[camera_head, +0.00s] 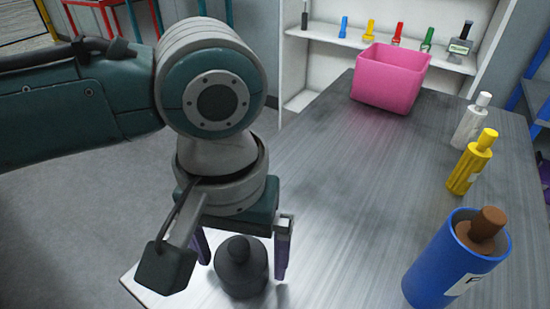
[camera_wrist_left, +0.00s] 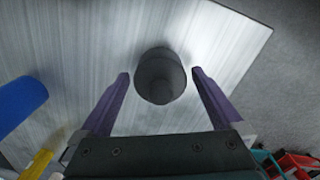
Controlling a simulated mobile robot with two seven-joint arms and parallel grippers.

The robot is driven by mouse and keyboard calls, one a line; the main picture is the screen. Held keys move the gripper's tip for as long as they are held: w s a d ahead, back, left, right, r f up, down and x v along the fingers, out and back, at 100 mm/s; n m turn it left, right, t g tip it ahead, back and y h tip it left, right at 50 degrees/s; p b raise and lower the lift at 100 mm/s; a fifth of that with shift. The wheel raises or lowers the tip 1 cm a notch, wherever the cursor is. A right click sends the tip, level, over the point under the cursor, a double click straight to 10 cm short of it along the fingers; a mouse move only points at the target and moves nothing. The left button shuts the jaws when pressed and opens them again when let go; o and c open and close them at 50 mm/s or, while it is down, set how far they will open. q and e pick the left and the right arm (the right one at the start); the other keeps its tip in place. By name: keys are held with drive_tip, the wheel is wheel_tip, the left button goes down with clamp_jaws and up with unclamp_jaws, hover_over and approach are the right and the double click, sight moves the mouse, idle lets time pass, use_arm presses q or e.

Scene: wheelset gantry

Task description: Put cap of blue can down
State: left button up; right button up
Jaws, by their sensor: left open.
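A dark grey round piece with a narrower knob on top (camera_head: 241,268), seemingly the cap of the blue can, stands on the near left part of the table. My left gripper (camera_head: 243,262) points down over it, open, with one purple finger on each side. The left wrist view shows the dark cap (camera_wrist_left: 161,78) between the fingertips, with a gap on both sides. The blue can (camera_head: 445,268) stands at the right near edge, open at the top, with a brown knobbed piece (camera_head: 483,230) in it. My right gripper is not in view.
The grey table (camera_head: 340,190) is clear in the middle. A pink bin (camera_head: 388,82) stands at its far end. A yellow bottle (camera_head: 470,165) and a white bottle (camera_head: 470,122) stand along the right side. A white shelf (camera_head: 335,38) with several small items is behind.

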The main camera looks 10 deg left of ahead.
sight(238, 247)
use_arm(q)
wheel_tip(238, 247, up, 11)
drive_tip(key=shift+r+p, duration=0.1)
drive_tip(key=shift+p, duration=1.05)
drive_tip(key=s+d+f+m+t+h, duration=0.2)
drive_tip(key=s+d+f+m+h, duration=0.15)
drive_tip(key=s, duration=0.25)
drive_tip(key=s+a+f+y, duration=0.1)
drive_tip(key=s+a, duration=0.2)
drive_tip(key=a, duration=0.3)
drive_tip(key=s+a+t+y, duration=0.1)
drive_tip(key=s+a+y, duration=0.1)
drive_tip(key=a, duration=0.5)
drive_tip(key=shift+s+f+n+t, duration=0.3)
drive_tip(key=shift+s+f+n, duration=0.15)
drive_tip(key=shift+s, duration=0.15)
